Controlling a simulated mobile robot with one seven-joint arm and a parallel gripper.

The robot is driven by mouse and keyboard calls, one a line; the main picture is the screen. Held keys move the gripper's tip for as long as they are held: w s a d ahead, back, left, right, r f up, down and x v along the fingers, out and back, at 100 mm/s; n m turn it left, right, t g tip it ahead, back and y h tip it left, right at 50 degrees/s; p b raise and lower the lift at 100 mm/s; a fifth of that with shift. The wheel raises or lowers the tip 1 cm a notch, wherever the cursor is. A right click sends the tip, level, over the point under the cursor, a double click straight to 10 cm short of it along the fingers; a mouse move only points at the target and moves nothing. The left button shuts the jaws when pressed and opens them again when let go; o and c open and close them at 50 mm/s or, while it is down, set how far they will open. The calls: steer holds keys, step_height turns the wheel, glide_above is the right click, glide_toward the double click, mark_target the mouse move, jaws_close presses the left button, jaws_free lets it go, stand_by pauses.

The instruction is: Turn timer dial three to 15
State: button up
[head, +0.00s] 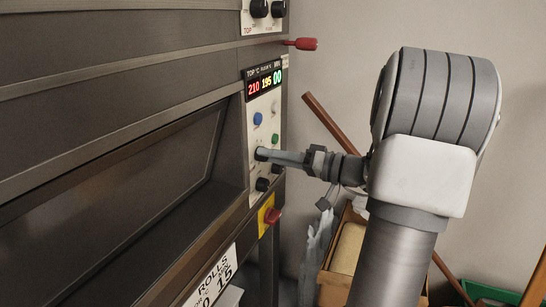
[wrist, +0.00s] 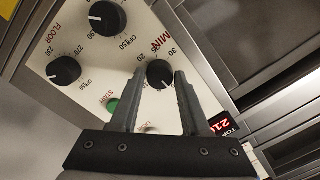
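The black MIN dial (wrist: 160,72) sits on the pale oven control panel, with printed numbers around it, 20 and 30 among them. A short pale mark shows near its lower edge in the wrist view. My gripper (wrist: 160,80) has one finger on each side of this dial, with a narrow gap visible to each finger, so it looks open; contact is not clear. In the head view my gripper (head: 272,156) reaches the panel at the dial (head: 260,153), which it partly hides. The display (head: 264,80) above reads 210, 195 and a green 00.
Two more black dials, one marked FLOOR (wrist: 64,70) and one at the top (wrist: 107,17), and a green START button (wrist: 113,105) are nearby. A red handle (head: 302,44) juts out above the panel, a red-and-yellow switch (head: 270,216) below. A ROLLS sign (head: 213,278) shows 15.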

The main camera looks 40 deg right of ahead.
jaws_close()
steer(key=shift+m, duration=0.4)
steer(key=shift+a+m+t+h+p, duration=0.1)
steer(key=shift+m+t+h+p, duration=0.15)
steer(key=shift+m+p, duration=5.1)
steer(key=shift+m+t+h+p, duration=0.2)
steer(key=shift+m+p, duration=3.2)
steer(key=shift+m, duration=3.75)
steer(key=o, duration=0.5)
jaws_free()
